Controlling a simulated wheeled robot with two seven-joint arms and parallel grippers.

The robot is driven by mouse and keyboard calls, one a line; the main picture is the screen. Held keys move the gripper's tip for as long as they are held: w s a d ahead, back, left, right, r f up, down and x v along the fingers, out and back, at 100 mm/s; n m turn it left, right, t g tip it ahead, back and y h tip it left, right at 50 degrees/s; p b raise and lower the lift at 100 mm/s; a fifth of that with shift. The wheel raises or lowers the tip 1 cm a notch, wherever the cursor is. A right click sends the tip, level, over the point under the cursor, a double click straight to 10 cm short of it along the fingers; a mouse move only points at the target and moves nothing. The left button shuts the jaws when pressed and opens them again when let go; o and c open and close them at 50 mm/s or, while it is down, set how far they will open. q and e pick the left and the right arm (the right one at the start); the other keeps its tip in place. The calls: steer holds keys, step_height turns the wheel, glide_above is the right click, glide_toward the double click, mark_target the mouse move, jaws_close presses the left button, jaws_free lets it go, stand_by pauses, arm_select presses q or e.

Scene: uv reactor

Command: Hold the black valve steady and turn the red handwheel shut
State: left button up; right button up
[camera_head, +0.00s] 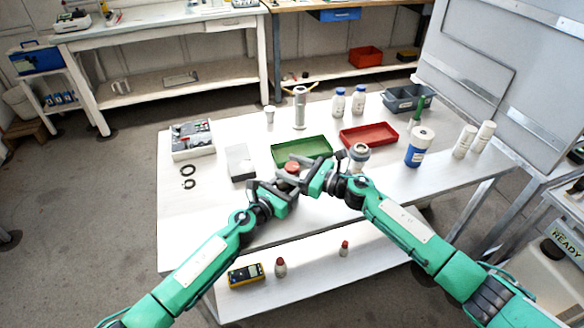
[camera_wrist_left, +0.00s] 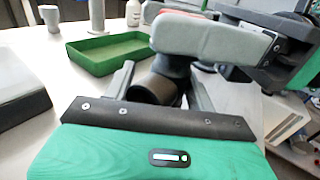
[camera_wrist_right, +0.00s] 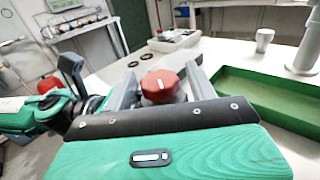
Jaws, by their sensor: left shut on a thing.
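The black valve (camera_wrist_left: 158,85) is between the fingers of my left gripper (camera_wrist_left: 160,92), which is shut on it. The red handwheel (camera_wrist_right: 161,85) sits on top of the valve and also shows in the head view (camera_head: 292,167). My right gripper (camera_wrist_right: 163,88) has a finger on each side of the handwheel, very close to its rim. I cannot tell whether the fingers press on it. In the left wrist view a grey finger of my right gripper covers most of the handwheel.
A green tray (camera_head: 302,150) lies just behind the grippers on the white table (camera_head: 200,225), with a red tray (camera_head: 369,134) to its right. A grey block (camera_head: 240,162) and black rings (camera_head: 188,171) lie left. A blue-banded bottle (camera_head: 419,147) stands right.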

steer(key=c, duration=0.9)
steer(key=shift+o, duration=0.2)
steer(key=shift+f+m+t+h, duration=0.1)
steer(key=shift+m+t+h, duration=0.3)
steer(key=shift+t, duration=0.1)
steer(key=shift+m+t+h, duration=0.4)
steer(key=shift+m+t, duration=0.1)
steer(key=shift+t, duration=0.1)
steer(key=shift+a+r+m+t+h, duration=0.1)
steer(key=shift+r+m+t+h, duration=0.1)
steer(key=shift+m+t+h, duration=0.85)
steer(key=shift+f+m+t+h, duration=0.1)
steer(key=shift+m+t+h, duration=1.55)
steer(key=shift+h, duration=0.6)
steer(key=shift+m+h, duration=0.4)
steer(key=shift+h, duration=0.2)
